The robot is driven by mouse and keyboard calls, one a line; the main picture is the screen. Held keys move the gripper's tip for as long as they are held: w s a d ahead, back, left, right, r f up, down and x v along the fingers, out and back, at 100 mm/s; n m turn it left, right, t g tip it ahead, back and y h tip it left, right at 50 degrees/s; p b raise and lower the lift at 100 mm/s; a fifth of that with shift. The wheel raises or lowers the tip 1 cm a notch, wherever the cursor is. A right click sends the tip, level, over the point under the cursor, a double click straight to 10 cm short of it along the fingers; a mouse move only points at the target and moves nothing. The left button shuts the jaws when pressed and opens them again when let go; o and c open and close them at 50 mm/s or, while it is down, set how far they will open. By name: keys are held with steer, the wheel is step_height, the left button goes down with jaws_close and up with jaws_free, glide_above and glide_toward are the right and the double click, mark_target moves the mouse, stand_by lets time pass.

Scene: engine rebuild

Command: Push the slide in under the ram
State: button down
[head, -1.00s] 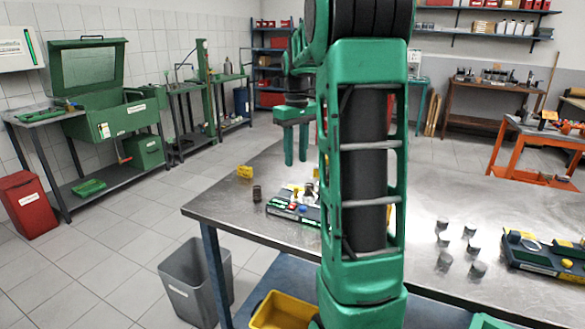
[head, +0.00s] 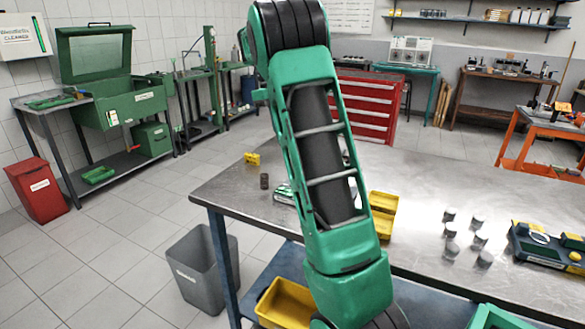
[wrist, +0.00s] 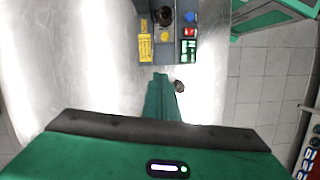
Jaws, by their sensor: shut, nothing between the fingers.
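I cannot make out the slide or the ram. My gripper (wrist: 163,78) shows in the wrist view with its green fingers together and nothing held. In the head view my arm hides the gripper.
The steel table (head: 420,185) carries a dark cylinder (head: 264,181), a yellow piece (head: 252,158), yellow bins (head: 383,212) and several metal cylinders (head: 450,231). A grey bin (head: 203,270) stands by its left edge. Open tiled floor lies between table and back benches.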

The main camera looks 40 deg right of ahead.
steer(key=x, duration=1)
steer(key=shift+s+d, duration=0.1)
steer(key=shift+s, duration=1)
steer(key=shift+s+d, duration=0.1)
steer(key=shift+s, duration=0.5)
steer(key=shift+s, duration=0.1)
steer(key=s, duration=0.1)
steer(key=s+d, duration=0.1)
steer(key=s, duration=0.2)
steer(key=shift+s+d, duration=0.3)
steer(key=shift+d, duration=0.05)
steer(key=shift+s, duration=0.1)
